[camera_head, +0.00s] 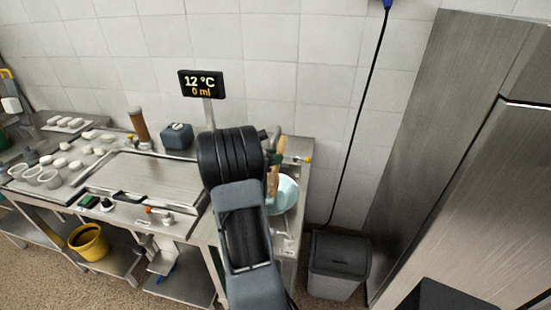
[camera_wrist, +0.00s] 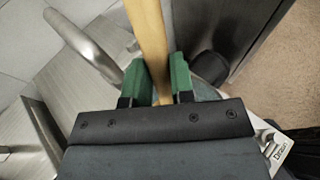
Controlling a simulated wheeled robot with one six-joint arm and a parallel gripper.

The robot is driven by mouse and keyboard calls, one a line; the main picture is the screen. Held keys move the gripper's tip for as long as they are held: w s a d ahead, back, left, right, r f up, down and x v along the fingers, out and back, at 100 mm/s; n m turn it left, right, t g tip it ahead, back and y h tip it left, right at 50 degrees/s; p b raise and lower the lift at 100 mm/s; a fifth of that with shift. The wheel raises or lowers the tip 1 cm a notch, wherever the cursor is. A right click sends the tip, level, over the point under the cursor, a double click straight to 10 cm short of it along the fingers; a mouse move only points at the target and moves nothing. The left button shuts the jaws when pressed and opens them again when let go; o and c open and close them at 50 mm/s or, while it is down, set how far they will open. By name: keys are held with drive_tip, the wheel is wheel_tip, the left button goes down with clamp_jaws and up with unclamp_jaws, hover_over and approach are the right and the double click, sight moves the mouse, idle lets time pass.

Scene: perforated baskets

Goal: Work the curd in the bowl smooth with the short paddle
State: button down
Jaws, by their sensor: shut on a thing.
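My gripper (camera_wrist: 162,78) has green fingers and is shut on the wooden short paddle (camera_wrist: 147,28), which runs between the fingers. In the head view the paddle (camera_head: 282,146) shows beside my arm, and its lower part (camera_head: 273,181) meets the near-left side of the bowl. The pale blue bowl (camera_head: 286,194) stands at the right end of the steel counter, partly covered by my arm.
A curved metal pipe (camera_wrist: 82,45) rises close by on the left in the wrist view. A grey bin (camera_head: 339,264) stands on the floor right of the counter. A display (camera_head: 201,83) reads 12 °C and 0 ml. A yellow bucket (camera_head: 88,242) sits at lower left.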

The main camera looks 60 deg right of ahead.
drive_tip(key=shift+s+a+f, duration=0.1)
drive_tip(key=shift+s+f, duration=0.05)
drive_tip(key=shift+s, duration=0.05)
drive_tip(key=shift+s+a, duration=0.3)
drive_tip(key=shift+s, duration=0.05)
drive_tip(key=shift+d, duration=0.1)
drive_tip(key=shift+w+d+r, duration=0.2)
drive_tip(key=shift+w+r, duration=0.05)
drive_tip(key=shift+w, duration=0.1)
drive_tip(key=shift+s+a, duration=0.1)
drive_tip(key=shift+s, duration=0.05)
drive_tip(key=shift+s+a+f, duration=0.1)
drive_tip(key=shift+s+a, duration=0.2)
drive_tip(key=shift+s, duration=0.25)
